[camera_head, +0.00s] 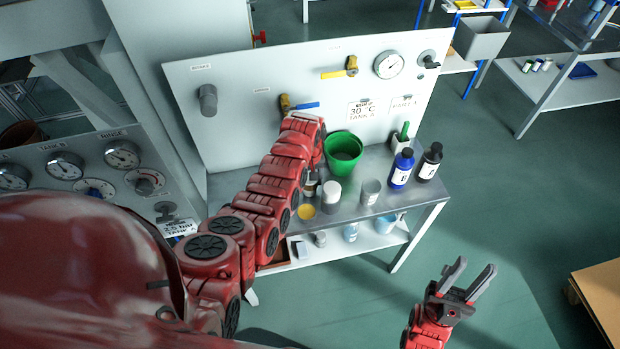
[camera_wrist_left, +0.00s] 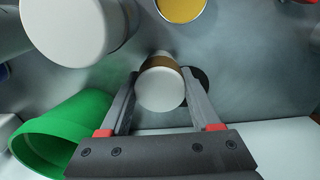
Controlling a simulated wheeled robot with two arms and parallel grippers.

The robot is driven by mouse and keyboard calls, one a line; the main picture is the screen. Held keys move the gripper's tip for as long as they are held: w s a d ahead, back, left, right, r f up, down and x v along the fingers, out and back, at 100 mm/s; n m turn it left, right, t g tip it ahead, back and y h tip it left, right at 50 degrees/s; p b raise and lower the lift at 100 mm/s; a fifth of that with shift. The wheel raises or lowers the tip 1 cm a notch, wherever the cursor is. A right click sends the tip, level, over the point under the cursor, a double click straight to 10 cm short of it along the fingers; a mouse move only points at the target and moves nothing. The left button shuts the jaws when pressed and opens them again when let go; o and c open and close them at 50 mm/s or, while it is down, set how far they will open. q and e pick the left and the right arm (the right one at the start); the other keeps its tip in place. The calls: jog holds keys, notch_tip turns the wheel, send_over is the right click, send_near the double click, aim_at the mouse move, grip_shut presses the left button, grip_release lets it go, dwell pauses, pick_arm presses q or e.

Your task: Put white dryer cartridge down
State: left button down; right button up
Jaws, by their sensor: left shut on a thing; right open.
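The white dryer cartridge (camera_wrist_left: 160,88) has a white round end and a brown band. My left gripper (camera_wrist_left: 162,98) is shut on it, with one finger on each side. In the head view my left arm reaches over the steel bench (camera_head: 415,207) and its wrist hides most of the gripper; a small part of the cartridge (camera_head: 311,188) shows beside it. I cannot tell whether the cartridge touches the bench top. A dark round patch (camera_wrist_left: 203,84) lies beside it in the wrist view. My right gripper (camera_head: 467,278) is open and empty, off the bench at the lower right.
A larger white cylinder (camera_head: 331,195), a yellow disc (camera_head: 306,211), a green bucket (camera_head: 343,151) and a grey can (camera_head: 370,191) stand close to the left gripper. Blue (camera_head: 401,169) and black (camera_head: 429,163) bottles stand further right. An upright panel (camera_head: 235,120) backs the bench.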

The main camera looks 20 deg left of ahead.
pick_arm(q)
jog(key=c, duration=0.6)
grip_release()
jog(key=shift+f, duration=0.15)
jog(key=o, duration=0.5)
